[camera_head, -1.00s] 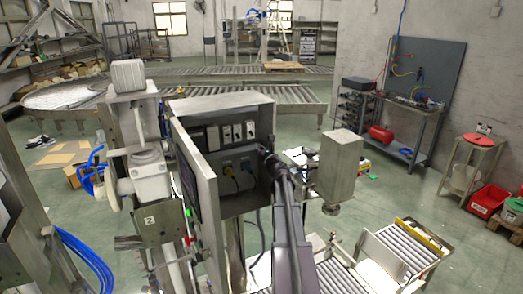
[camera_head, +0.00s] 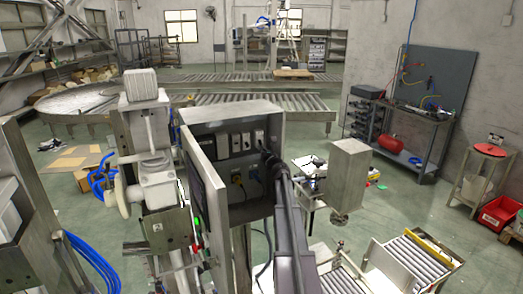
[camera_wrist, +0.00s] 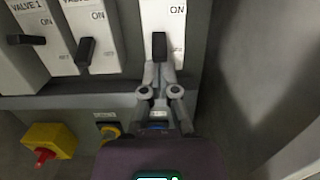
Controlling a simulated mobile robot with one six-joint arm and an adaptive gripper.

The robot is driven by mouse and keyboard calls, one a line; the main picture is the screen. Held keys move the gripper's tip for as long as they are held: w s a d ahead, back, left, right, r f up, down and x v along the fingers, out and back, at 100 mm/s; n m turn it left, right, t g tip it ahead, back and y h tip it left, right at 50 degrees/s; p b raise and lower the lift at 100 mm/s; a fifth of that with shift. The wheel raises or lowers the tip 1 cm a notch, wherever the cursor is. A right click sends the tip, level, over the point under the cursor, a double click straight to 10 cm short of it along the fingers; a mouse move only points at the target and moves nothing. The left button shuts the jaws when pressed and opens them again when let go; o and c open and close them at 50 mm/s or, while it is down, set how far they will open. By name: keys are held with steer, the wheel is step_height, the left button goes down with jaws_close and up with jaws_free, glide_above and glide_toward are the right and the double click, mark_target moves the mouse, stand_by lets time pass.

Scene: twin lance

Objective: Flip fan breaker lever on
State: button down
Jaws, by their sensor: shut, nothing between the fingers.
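The open grey breaker cabinet (camera_head: 235,112) stands in the middle of the head view, with a row of white breakers inside. In the wrist view, the rightmost breaker (camera_wrist: 153,15) has a black lever (camera_wrist: 159,46) below its "ON" mark. No name shows on this breaker, so I cannot tell from a label whether it is the fan's. My gripper (camera_wrist: 158,73) is shut and empty, its fingertips just under this lever. I cannot tell whether they touch it. In the head view my gripper (camera_head: 268,158) reaches into the cabinet's right side.
To the left in the wrist view are a breaker marked "VALVE 1" (camera_wrist: 28,25) and another "ON" breaker (camera_wrist: 88,25). A yellow-and-red rotary switch (camera_wrist: 48,143) sits below. The cabinet's right wall (camera_wrist: 255,70) is close. The cabinet door (camera_head: 203,190) hangs open on the left.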

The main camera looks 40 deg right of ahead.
steer(key=shift+s+a+r+p, duration=0.1)
steer(key=shift+s+r+p, duration=0.15)
steer(key=shift+r+p, duration=0.3)
stand_by(0.9)
steer(key=shift+s+r+p, duration=0.25)
steer(key=shift+r+p, duration=0.3)
steer(key=shift+r, duration=0.05)
steer(key=shift+a, duration=0.1)
steer(key=shift+s+a+r+p, duration=0.1)
steer(key=shift+s+r+p, duration=0.2)
steer(key=shift+r+p, duration=0.1)
steer(key=s+a+r+p, duration=0.1)
steer(key=s+r+p, duration=0.5)
steer(key=shift+s+a, duration=0.15)
stand_by(0.8)
